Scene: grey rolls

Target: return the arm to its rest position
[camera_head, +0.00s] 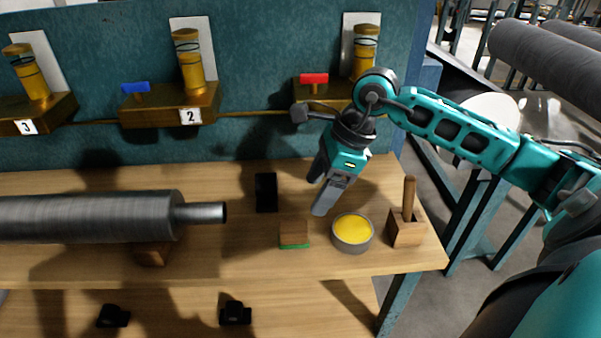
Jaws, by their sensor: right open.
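My right gripper (322,190) hangs from the teal right arm (462,132), which comes in from the right. It points down over the wooden bench (215,262), and its fingers are open with nothing seen between them. In the picture it is just above and left of a round grey tin with yellow contents (352,231) and above a small wooden block with a green underside (294,234). I cannot tell its exact height over the bench. My left gripper is out of view.
A grey metal roll (88,217) rests at the bench's left. A black object (266,192) and a wooden block with an upright handle (407,219) stand nearby. Brass fittings with red (314,79) and blue (136,88) levers line the back panel. Grey rolls (548,58) lie beyond, right.

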